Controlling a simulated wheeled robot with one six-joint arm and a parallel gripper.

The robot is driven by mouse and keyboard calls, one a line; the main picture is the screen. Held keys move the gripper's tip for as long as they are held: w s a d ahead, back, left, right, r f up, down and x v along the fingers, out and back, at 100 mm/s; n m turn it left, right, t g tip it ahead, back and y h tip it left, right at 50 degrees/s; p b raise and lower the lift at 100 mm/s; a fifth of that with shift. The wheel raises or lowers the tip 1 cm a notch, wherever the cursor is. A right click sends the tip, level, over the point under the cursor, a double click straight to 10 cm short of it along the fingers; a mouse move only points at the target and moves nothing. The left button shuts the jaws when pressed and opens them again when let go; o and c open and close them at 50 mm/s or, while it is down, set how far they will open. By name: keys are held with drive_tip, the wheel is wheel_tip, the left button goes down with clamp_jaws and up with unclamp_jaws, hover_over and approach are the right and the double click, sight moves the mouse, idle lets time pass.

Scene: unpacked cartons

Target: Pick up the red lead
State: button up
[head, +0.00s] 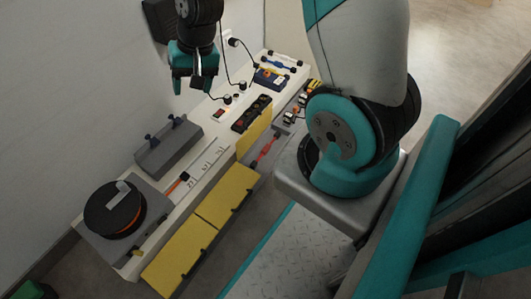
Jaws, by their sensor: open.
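A thin red item with dark ends, likely the red lead (264,150), lies in the narrow open drawer (253,174) on the front of the white bench. It is small in the head view, so its ends are not clear. My gripper (190,88) is at the upper left, above the back of the bench, pointing down. Its teal jaws are apart with nothing seen between them. The gripper is well apart from the red item, to its upper left.
The white bench (207,130) carries a black reel (112,207) with an orange line, a grey block (168,148) with knobs, a black panel (251,114) and a blue box (270,78). Black cords hang near my gripper.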

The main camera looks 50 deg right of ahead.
drive_tip(key=d+f+m+h+b, duration=0.2)
drive_tip(key=d+f+m, duration=0.3)
drive_tip(key=d+f, duration=0.75)
drive_tip(key=m+h+b, duration=0.1)
drive_tip(key=m+b, duration=0.1)
drive_tip(key=m, duration=0.3)
approach(266, 148)
drive_tip(key=shift+m+g, duration=0.3)
drive_tip(key=f+b, duration=0.2)
drive_tip(key=b, duration=0.1)
drive_tip(key=w+f+b, duration=0.1)
drive_tip(key=f+b, duration=0.1)
drive_tip(key=b, duration=0.2)
drive_tip(key=shift+a, duration=0.2)
drive_tip(key=f+b, duration=0.3)
drive_tip(key=w+d+f+b, duration=0.1)
drive_tip(key=f+b, duration=0.1)
drive_tip(key=shift+f, duration=0.25)
drive_tip(key=shift+r, duration=0.15)
clamp_jaws()
